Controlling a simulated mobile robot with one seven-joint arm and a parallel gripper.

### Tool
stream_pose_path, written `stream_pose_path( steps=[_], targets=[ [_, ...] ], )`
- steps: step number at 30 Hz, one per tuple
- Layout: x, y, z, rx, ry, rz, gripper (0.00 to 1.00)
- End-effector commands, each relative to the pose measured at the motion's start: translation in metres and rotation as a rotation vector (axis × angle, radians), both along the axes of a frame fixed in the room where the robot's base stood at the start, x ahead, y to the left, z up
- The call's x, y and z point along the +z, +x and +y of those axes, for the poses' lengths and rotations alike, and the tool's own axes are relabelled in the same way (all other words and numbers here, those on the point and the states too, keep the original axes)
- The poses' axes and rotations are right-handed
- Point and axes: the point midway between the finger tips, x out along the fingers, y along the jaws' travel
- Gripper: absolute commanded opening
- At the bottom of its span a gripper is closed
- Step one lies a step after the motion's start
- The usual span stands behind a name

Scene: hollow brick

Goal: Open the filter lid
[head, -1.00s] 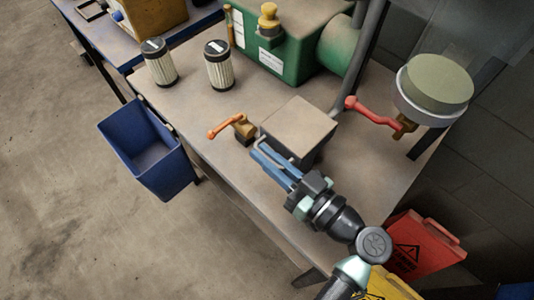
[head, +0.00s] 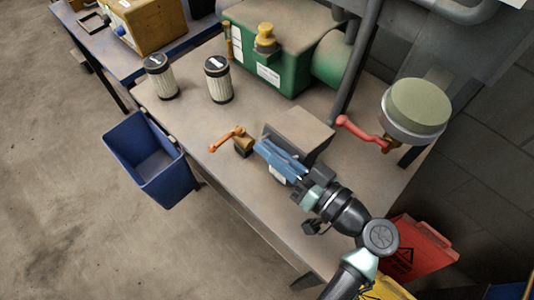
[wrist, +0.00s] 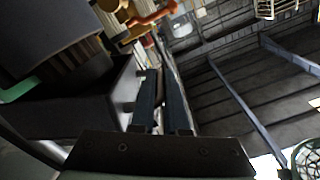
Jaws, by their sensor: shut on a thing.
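The filter housing is a squat box on the bench, with a flat grey-brown lid (head: 303,126) on top. The lid looks tilted, its near edge raised and a dark gap or face showing below it. The box's inside is hidden in the head view.
An orange-handled valve (head: 240,142) stands just left of my fingers. Two pleated filter cartridges (head: 218,81) stand further left on the bench. A red lever (head: 360,131) and round gauge (head: 413,108) are at right. A blue bin (head: 148,160) hangs at the bench's left edge.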

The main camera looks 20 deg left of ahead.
Motion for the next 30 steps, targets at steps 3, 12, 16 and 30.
stream_pose_path(
  steps=[3, 12, 16, 30],
  targets=[
    [0.016, 0.007, -0.003, 0.0, 0.031, 0.081, 0.0],
    [0.032, 0.023, -0.009, -0.001, 0.069, 0.187, 0.0],
    [0.036, 0.027, -0.01, -0.002, 0.07, 0.184, 0.0],
    [0.039, 0.03, -0.012, -0.003, 0.069, 0.185, 0.0]
  ],
)
